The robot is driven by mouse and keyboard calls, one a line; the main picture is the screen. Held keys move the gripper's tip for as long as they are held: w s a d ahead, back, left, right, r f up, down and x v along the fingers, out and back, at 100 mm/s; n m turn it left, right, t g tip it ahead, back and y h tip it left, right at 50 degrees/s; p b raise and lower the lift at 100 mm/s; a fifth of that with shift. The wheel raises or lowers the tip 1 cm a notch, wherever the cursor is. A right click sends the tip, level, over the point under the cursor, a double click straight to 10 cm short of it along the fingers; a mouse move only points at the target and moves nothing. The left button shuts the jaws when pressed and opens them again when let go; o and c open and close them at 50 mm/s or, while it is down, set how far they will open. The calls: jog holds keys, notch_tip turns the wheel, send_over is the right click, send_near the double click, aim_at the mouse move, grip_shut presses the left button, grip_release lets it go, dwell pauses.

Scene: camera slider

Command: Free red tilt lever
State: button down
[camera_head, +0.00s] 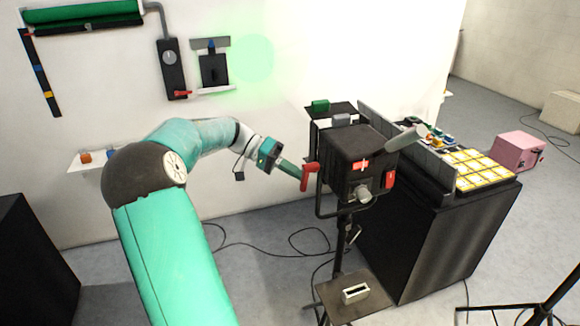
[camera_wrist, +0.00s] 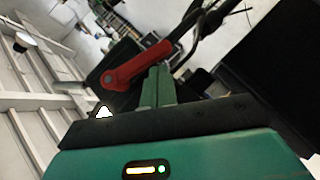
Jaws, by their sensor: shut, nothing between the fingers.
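The red tilt lever (camera_head: 309,176) hangs on the left side of a black boxy lamp head (camera_head: 350,155) on a stand. In the wrist view the lever (camera_wrist: 138,65) runs slantwise just beyond my fingertips, with a round pivot at its lower left end. My gripper (camera_head: 297,171) reaches in from the left, its tips right by the lever. In the wrist view its green fingers (camera_wrist: 160,74) are together and empty, overlapping the lever's lower edge. Whether they touch it I cannot tell.
Other red parts sit on the lamp's front (camera_head: 361,164) and right side (camera_head: 390,179). A black cabinet (camera_head: 430,240) with lit yellow pads stands to the right. A small platform (camera_head: 365,305) is below the lamp. Cables lie on the floor.

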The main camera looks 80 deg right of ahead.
jog(key=shift+a+f, duration=0.65)
jog(key=shift+a, duration=0.05)
jog(key=shift+w, duration=0.1)
dwell(0.4)
jog(key=v, duration=1.3)
jog(key=shift+w, duration=0.3)
jog(key=shift+w+r, duration=0.1)
jog(key=shift+r, duration=0.05)
